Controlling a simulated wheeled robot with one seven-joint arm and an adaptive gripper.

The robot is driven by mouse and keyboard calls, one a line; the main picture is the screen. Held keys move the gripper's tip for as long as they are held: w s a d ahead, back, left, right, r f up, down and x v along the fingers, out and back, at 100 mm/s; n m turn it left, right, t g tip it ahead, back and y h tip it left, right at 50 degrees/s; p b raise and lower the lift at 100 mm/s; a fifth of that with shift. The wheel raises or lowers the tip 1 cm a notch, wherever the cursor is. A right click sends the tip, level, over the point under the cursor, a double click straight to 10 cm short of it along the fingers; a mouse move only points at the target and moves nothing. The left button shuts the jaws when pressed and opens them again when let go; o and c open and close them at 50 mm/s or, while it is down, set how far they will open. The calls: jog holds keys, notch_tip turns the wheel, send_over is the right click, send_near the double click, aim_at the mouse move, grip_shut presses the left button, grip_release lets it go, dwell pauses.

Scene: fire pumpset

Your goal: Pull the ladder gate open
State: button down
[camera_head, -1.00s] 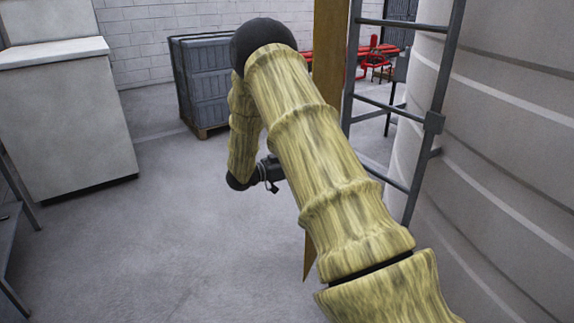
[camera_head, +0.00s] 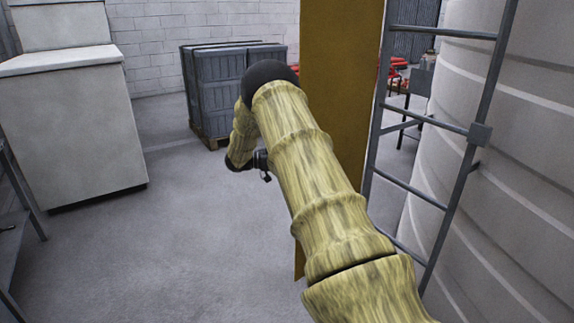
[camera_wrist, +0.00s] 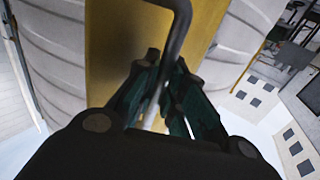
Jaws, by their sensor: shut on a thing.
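The ladder gate is a tall yellow-brown panel (camera_head: 338,95) beside the grey ladder (camera_head: 442,150) in the head view. It stands at an angle to the ladder, with its broad face showing and its lower part behind my arm. In the wrist view the gate (camera_wrist: 112,50) fills the middle, with a dark bent bar handle (camera_wrist: 181,28) across it. My gripper (camera_wrist: 167,75) is shut on the handle, which runs down between the fingers. In the head view the fingers and handle are hidden behind my arm.
A large ribbed grey tank (camera_head: 515,170) stands right of the ladder. A grey slatted crate (camera_head: 222,85) on a pallet is at the back, and a pale cabinet (camera_head: 75,125) is at the left. The floor (camera_head: 190,230) between them is clear.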

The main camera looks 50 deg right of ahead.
jog(key=shift+w+d+m+g+y, duration=0.45)
jog(key=shift+w+d, duration=0.2)
jog(key=shift+w, duration=0.25)
jog(key=shift+w, duration=0.1)
jog(key=c, duration=1.5)
grip_release()
jog(key=shift+d, duration=0.1)
jog(key=v, duration=1.2)
jog(key=shift+a, duration=0.25)
jog(key=shift+w, duration=0.15)
